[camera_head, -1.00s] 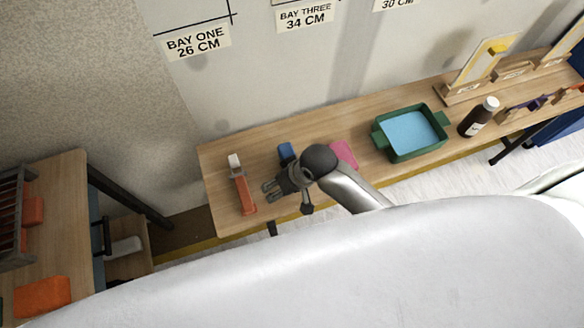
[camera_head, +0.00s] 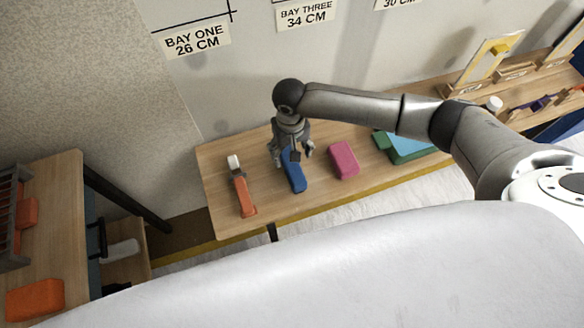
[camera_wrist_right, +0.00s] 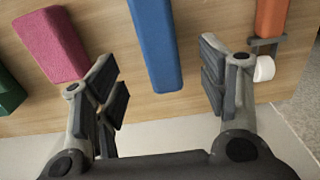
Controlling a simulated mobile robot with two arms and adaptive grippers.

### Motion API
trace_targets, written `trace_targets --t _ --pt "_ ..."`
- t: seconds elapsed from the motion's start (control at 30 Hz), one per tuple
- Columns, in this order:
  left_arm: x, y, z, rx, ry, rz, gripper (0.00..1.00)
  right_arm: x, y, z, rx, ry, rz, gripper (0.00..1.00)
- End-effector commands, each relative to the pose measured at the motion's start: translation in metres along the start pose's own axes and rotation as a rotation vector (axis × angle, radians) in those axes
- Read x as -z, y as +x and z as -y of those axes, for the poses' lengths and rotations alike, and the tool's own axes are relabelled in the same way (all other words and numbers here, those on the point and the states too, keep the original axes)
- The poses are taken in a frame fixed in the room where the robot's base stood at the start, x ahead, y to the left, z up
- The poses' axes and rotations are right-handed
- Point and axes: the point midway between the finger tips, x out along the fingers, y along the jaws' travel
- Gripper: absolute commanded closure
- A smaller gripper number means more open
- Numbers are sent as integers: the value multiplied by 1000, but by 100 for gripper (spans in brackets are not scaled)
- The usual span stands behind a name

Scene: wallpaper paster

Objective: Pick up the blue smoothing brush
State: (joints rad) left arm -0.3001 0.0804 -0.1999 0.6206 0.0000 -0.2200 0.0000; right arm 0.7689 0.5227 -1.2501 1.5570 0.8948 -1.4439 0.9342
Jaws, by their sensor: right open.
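The blue smoothing brush (camera_head: 295,181) shows as a long blue block lying on the wooden bench. My right gripper (camera_head: 291,155) points down over its far part in the head view, hiding some of it. In the right wrist view the brush (camera_wrist_right: 157,42) runs down from the top edge, and its near end appears between the two fingers of my right gripper (camera_wrist_right: 162,86). The fingers are open, with a visible gap on both sides of the brush. How high they are above the bench is hard to tell. My left gripper is not in view.
An orange tool with a white end (camera_head: 241,190) lies left of the brush, and a pink block (camera_head: 343,160) lies to its right. A green tray (camera_head: 384,142) is farther right, partly behind my arm. The wall stands behind the bench (camera_head: 222,157).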

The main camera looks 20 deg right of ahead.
Motion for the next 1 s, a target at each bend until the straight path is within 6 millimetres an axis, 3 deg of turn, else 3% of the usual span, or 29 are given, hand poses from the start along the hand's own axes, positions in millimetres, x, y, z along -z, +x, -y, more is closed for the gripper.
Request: trace_targets --t 0.1,0.37,0.63,0.97,1.0 --pt "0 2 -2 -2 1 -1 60 0 20 0 0 0 0 34" --pt "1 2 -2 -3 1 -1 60 -2 41 0 0 -2 -1 34" --pt "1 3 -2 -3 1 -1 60 -5 80 -1 1 -3 -1 34" --pt "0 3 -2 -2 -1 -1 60 -4 86 -1 2 -3 -2 34" --pt "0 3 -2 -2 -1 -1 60 -4 86 -1 2 -3 -2 39"
